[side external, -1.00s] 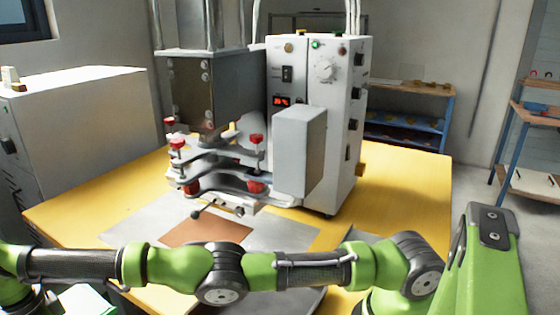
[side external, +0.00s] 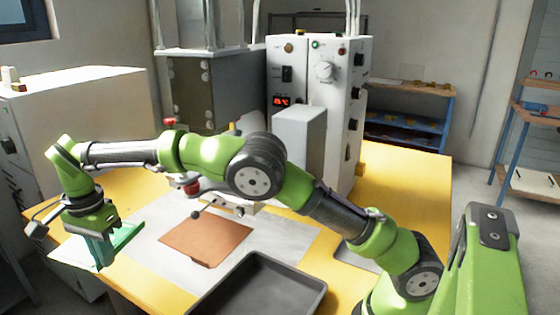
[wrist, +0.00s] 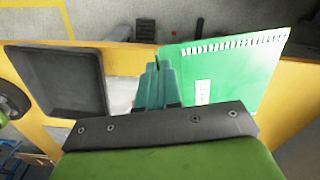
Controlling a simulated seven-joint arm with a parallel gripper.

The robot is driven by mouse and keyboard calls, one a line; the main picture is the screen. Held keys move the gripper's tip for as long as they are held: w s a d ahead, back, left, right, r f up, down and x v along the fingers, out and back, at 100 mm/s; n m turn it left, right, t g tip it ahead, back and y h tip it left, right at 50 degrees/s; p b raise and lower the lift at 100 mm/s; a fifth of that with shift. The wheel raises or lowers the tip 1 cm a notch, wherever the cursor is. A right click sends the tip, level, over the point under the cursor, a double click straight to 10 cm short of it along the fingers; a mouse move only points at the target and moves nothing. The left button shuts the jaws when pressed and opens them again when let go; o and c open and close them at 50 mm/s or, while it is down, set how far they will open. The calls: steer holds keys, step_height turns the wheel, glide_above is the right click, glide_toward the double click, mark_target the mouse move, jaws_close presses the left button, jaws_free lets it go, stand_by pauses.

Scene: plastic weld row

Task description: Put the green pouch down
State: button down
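The green pouch (side external: 128,238) hangs at my gripper (side external: 97,252) over the left front of the yellow table in the side view. In the wrist view the pouch (wrist: 230,75) is a flat green sheet with a row of white marks along its far edge and a small white label. My gripper's teal fingers (wrist: 160,85) are close together at the pouch's left edge and appear shut on it. The arm partly hides the pouch in the side view. I cannot tell whether its lower edge touches anything.
A dark empty tray (side external: 262,287) lies at the table's front; it also shows in the wrist view (wrist: 60,85). A brown pad (side external: 207,240) lies on a grey plate (side external: 270,235) before the white welding machine (side external: 345,110). The yellow table (side external: 420,180) is clear at right.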

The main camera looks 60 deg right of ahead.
steer(key=s+d+r+n, duration=0.25)
steer(key=d+n, duration=0.35)
steer(key=d, duration=0.3)
steer(key=n, duration=2.2)
glide_above(240, 291)
step_height(240, 291, down, 7)
step_height(240, 291, down, 10)
steer(key=n, duration=0.4)
steer(key=shift+s+f, duration=0.1)
steer(key=shift+f, duration=0.1)
steer(key=shift+f, duration=0.15)
steer(key=c, duration=1.3)
jaws_free()
steer(key=shift+c, duration=0.2)
